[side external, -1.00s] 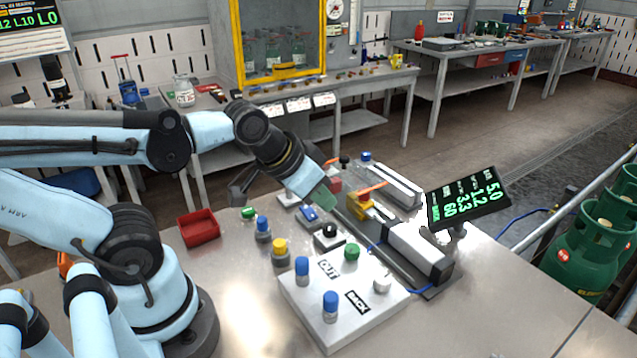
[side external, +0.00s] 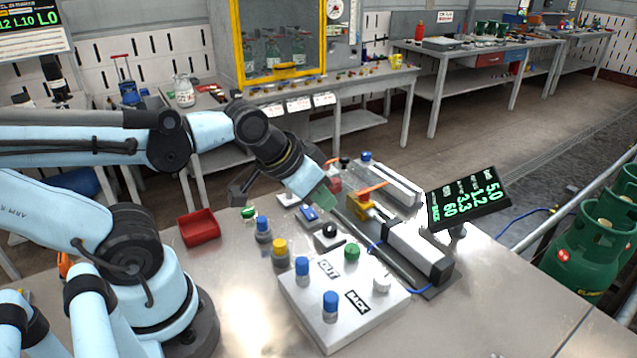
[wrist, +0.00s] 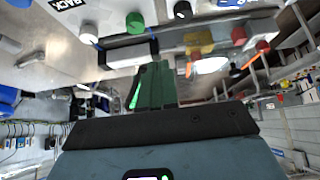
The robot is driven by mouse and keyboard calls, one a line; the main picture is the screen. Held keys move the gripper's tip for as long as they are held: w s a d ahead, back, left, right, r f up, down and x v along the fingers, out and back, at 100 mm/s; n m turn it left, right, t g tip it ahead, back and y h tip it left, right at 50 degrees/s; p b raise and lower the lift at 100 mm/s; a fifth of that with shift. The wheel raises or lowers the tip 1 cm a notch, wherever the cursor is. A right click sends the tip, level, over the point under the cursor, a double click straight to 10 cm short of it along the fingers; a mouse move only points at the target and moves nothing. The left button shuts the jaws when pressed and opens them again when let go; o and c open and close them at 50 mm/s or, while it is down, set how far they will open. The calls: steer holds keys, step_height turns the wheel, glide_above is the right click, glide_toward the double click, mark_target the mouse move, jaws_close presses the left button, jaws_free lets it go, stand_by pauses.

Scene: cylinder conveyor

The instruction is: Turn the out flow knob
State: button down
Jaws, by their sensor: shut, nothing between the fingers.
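A pale control box (side external: 322,318) stands on the bench in the side view, with OUT (side external: 328,268) and BACK (side external: 357,301) labels. On it are a blue knob (side external: 302,267) beside OUT, another blue knob (side external: 330,303) beside BACK, a green knob (side external: 352,252) and a white knob (side external: 382,281). Which one is the out flow knob I cannot tell for sure. My gripper (side external: 327,200) is shut and empty, above the bench behind the box and apart from the knobs. In the wrist view its green fingers (wrist: 153,88) are together; the green knob (wrist: 135,22) and white knob (wrist: 87,33) show beyond.
A pneumatic cylinder (side external: 420,250) with a yellow block lies right of my gripper, close to it. A display (side external: 467,203) stands to its right. Small buttoned modules, including a yellow-topped one (side external: 280,250), stand left of the box. A red bin (side external: 199,228) is farther left.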

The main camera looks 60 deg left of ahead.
mark_target(352, 248)
steer(key=c, duration=1.8)
jaws_free()
steer(key=shift+c, duration=0.2)
steer(key=o, duration=0.5)
steer(key=shift+w+d+r, duration=0.1)
steer(key=shift+w, duration=0.05)
steer(key=shift+o, duration=1.1)
steer(key=shift+w+d+r+m+g, duration=0.1)
steer(key=shift+w+r+m+g, duration=0.1)
steer(key=shift+m+g, duration=0.35)
steer(key=o, duration=0.3)
steer(key=w+m+g, duration=0.1)
steer(key=m, duration=0.1)
steer(key=w+d+r+m+g, duration=0.1)
steer(key=m+g, duration=0.1)
steer(key=shift+d+r, duration=0.1)
steer(key=shift+d, duration=0.1)
steer(key=shift+w+d+f+m+g, duration=0.3)
steer(key=shift+f+m+g, duration=0.25)
steer(key=shift+f, duration=1.4)
steer(key=shift+w+d+f+m+g, duration=0.25)
steer(key=shift+f+m+g, duration=0.35)
steer(key=shift+f, duration=1.4)
steer(key=shift+w+d+f+m+g, duration=0.35)
steer(key=shift+f+m, duration=0.35)
steer(key=shift+f, duration=1.25)
steer(key=shift+a, duration=0.1)
jaws_close()
